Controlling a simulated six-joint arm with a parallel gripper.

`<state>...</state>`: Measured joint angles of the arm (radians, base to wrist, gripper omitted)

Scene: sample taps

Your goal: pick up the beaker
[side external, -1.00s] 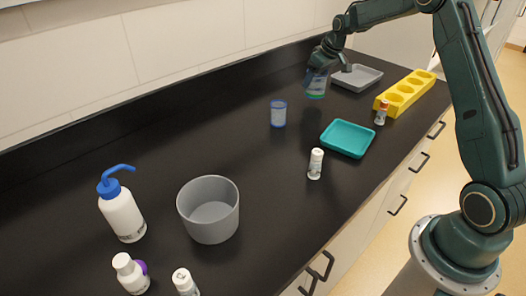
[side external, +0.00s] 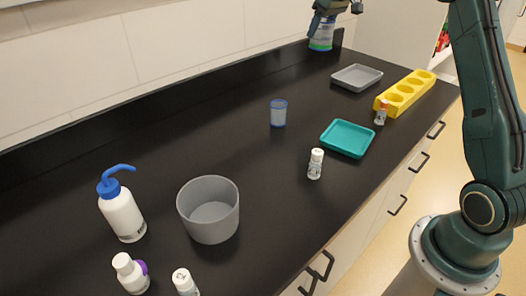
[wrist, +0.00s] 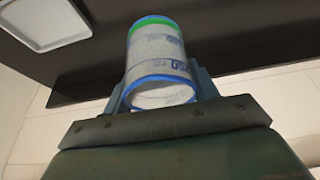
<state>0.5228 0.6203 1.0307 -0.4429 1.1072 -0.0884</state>
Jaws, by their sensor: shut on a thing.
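My gripper (side external: 323,18) is at the top of the side external view, above the back edge of the counter. It is shut on a clear beaker (side external: 321,45) with blue rims and a green band. In the wrist view the beaker (wrist: 160,55) sits between the two jaws (wrist: 162,90), its open blue-rimmed end towards the camera and printed marks on its wall. It appears raised clear of the counter.
On the black counter are a grey tray (side external: 357,78), a yellow rack (side external: 404,93), a teal tray (side external: 347,139), small bottles (side external: 315,164) (side external: 381,113), a grey tub (side external: 209,225) and a blue-topped wash bottle (side external: 121,212). The middle left of the counter is bare.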

